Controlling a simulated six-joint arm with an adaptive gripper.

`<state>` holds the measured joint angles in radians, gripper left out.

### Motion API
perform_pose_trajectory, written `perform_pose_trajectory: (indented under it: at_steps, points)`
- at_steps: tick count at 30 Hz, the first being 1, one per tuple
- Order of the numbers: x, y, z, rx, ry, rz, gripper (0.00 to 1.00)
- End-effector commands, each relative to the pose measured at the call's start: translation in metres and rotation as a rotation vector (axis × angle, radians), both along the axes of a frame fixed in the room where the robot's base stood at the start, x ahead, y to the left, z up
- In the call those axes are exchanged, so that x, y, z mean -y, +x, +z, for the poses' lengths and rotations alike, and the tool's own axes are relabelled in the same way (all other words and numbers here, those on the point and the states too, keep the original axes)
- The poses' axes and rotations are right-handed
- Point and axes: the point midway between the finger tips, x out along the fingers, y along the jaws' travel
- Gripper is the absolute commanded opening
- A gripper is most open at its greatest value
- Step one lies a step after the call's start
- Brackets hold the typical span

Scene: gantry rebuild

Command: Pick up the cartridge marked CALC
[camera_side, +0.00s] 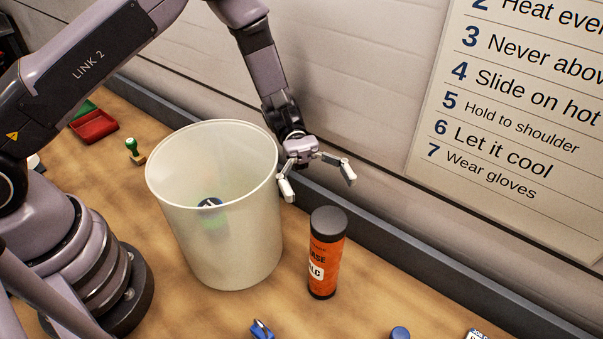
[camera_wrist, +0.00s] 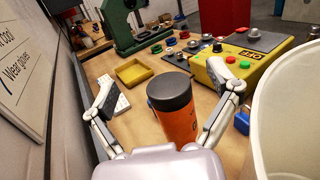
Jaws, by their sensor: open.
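The cartridge (camera_side: 325,261) stands upright on the wooden bench. It is orange with a dark cap, and its white label is partly turned away, showing only "LC" and "ASE" above. In the wrist view the cartridge (camera_wrist: 178,125) appears between my two fingers, its lower part hidden by my gripper's body. My gripper (camera_side: 319,188) is open and empty. In the side view its fingertips are above and behind the cartridge, close to the bin's right rim, and apart from the cartridge.
A tall whitish bin (camera_side: 235,245) stands just left of the cartridge, with something dark and green inside. The wall and a dark ledge (camera_side: 440,240) run behind. The wrist view shows a yellow tray (camera_wrist: 140,73) and a yellow control box (camera_wrist: 232,70) beyond the cartridge.

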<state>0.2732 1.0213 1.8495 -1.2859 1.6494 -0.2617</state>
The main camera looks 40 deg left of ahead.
Motion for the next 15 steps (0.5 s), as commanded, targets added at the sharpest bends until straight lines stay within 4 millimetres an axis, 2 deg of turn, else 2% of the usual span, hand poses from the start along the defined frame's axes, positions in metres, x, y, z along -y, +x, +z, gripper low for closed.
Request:
perform_pose_trajectory:
  at_steps: [8,14,15]
  points:
    - [0.000,0.000,-0.032,-0.002,-0.001,-0.001,0.88]
    - [-0.001,-0.001,-0.071,-0.002,0.001,-0.002,0.88]
    - [0.007,-0.006,-0.068,0.001,-0.001,-0.006,0.88]
